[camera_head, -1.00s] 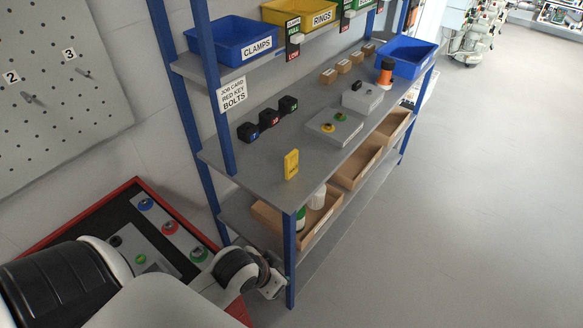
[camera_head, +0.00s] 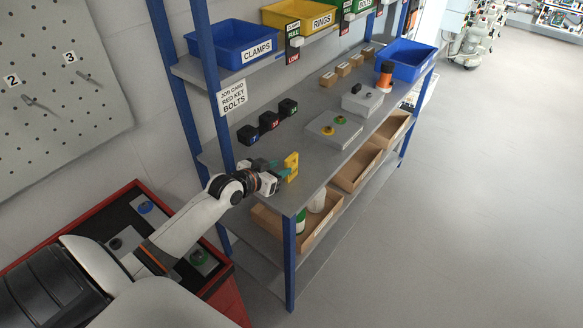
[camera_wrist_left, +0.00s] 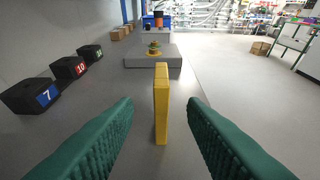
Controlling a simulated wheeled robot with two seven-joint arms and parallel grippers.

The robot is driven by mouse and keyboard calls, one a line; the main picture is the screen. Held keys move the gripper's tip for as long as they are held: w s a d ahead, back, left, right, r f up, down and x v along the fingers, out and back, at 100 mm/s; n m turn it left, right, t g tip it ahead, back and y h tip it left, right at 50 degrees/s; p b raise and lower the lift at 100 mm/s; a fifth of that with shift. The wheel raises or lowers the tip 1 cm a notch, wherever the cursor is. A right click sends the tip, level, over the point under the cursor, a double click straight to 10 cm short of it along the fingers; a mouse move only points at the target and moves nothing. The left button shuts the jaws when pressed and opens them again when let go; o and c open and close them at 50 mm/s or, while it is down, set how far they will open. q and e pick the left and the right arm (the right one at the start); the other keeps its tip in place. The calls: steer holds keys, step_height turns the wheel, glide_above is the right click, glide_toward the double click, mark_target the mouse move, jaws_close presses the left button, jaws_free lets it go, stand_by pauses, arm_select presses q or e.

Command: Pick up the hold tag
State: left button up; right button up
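The hold tag is a thin yellow plate (camera_head: 291,166) standing upright on the grey shelf near its front corner. In the left wrist view the tag (camera_wrist_left: 161,104) is seen edge-on, centred between two green fingers. My left gripper (camera_head: 283,171) is at the tag, low over the shelf. In the left wrist view its fingers (camera_wrist_left: 160,128) are open, one on each side, with a gap to the tag on both sides. My right gripper does not show in either view.
Black blocks numbered 7, 10 and 14 (camera_wrist_left: 70,68) stand left of the tag. A grey box with a green and yellow knob (camera_wrist_left: 153,58) stands beyond it. A blue shelf post (camera_head: 290,262) rises at the near corner. Cardboard bins (camera_head: 300,235) sit below.

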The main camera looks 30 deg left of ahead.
mark_target(292, 164)
arm_select(q)
steer(key=x, duration=0.3)
steer(key=f+x, duration=0.1)
steer(key=x, duration=0.3)
steer(key=shift+s, duration=0.1)
jaws_close()
